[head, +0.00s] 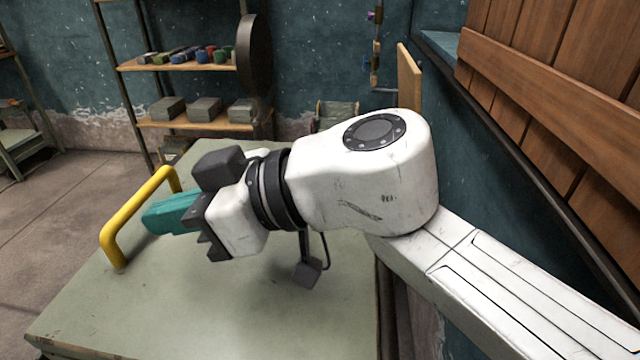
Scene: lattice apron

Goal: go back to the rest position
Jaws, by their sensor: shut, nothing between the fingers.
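My gripper (154,217) is at the end of my white arm, which reaches in from the right over the workbench. Its teal fingers point left, close to the yellow handle. The fingers are shut with nothing seen between them. The arm is bent at a large white joint in the middle of the view. The wrist hides part of the bench top.
The grey-green workbench (200,310) has a yellow handle (137,212) at its left edge. Behind it stands a shelf (190,124) with grey blocks and small coloured items. A wooden slatted panel (560,60) is at the right. Open floor (70,200) lies to the left.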

